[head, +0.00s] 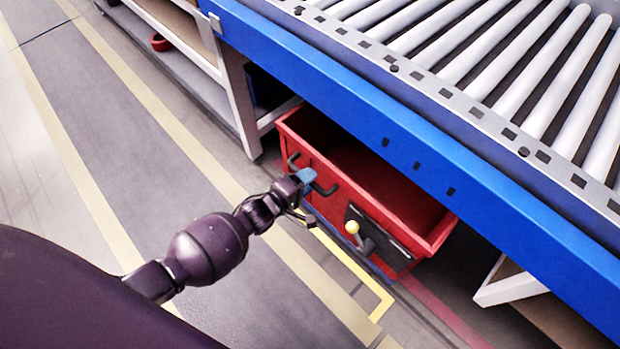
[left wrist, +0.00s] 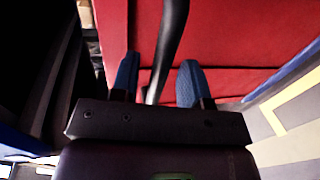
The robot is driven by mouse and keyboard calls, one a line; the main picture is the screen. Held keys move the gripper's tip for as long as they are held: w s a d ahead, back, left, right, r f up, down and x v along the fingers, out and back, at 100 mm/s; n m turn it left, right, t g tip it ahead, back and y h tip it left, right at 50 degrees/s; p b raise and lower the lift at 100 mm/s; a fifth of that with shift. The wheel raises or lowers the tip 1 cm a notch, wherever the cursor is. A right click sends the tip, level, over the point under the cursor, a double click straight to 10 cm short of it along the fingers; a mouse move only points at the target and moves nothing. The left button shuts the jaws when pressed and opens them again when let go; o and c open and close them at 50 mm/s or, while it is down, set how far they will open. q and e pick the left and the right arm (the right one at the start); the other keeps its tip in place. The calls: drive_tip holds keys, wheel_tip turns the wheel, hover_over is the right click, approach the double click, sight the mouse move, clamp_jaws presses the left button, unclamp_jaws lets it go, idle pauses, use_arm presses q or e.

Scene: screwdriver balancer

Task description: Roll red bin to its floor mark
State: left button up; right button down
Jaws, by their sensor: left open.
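The red bin (head: 425,215) stands partly under the blue conveyor edge, its open top facing up. My left gripper (head: 306,175) is at the handle. In the left wrist view the gripper (left wrist: 158,80) is open, with the black handle bar (left wrist: 168,40) between its blue fingertips and the red wall (left wrist: 235,40) behind. A yellow corner line (head: 384,300) on the floor lies in front of the bin. My right gripper is not in view.
The roller conveyor (head: 415,110) with its blue side rail overhangs the bin. White frame legs (head: 243,105) stand left of the bin, and a white brace (head: 510,285) stands to its right. The grey floor lane (head: 130,130) between pale yellow stripes is clear.

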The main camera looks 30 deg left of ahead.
use_arm(q)
drive_tip(key=shift+w+d, duration=0.15)
drive_tip(key=shift+w, duration=0.3)
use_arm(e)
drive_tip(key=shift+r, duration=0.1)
use_arm(q)
clamp_jaws()
